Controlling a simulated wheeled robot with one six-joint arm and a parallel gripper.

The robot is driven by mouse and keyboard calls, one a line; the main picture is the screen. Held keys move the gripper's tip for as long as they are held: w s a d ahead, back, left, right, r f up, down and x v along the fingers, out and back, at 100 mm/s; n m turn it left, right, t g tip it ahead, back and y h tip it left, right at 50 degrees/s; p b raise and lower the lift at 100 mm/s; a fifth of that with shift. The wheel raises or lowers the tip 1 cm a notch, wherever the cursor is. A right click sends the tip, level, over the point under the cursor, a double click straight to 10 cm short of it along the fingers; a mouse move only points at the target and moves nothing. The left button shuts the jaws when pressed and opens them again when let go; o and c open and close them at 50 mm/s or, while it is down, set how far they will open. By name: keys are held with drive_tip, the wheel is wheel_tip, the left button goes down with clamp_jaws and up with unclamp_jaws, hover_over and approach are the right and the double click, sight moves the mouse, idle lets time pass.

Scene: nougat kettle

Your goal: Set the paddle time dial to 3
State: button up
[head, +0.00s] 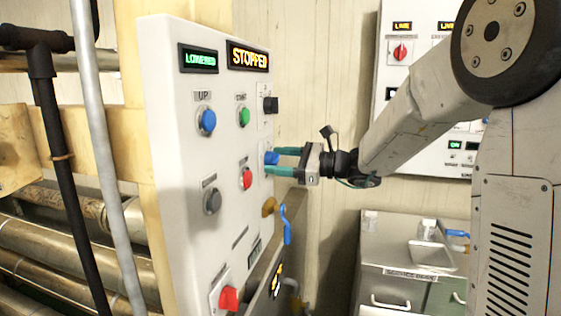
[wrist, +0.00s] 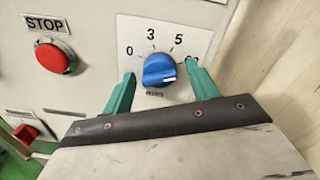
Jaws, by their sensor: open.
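The paddle time dial (wrist: 158,70) is a blue knob on a white plate, with 0, 3 and 5 printed around it from left to over the top. A small white mark shows on its lower right side; I cannot tell for sure which number it points at. My gripper (wrist: 160,72) is open, with one green finger to the left of the knob and one to the right, both apart from it. The right finger hides part of the plate's right side. In the head view the blue dial (head: 271,158) sits between the fingers of my gripper (head: 274,161), at the panel's right edge.
A red STOP button (wrist: 52,57) lies left of the dial. The panel (head: 170,150) also carries a blue UP button (head: 206,121), a green button (head: 244,117), a black knob (head: 270,104) and a "STOPPED" display (head: 248,57). A blue-handled valve (head: 287,225) is below my gripper.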

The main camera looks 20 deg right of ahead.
drive_tip(key=c, duration=1)
drive_tip(key=shift+n, duration=8.8)
drive_tip(key=o, duration=1)
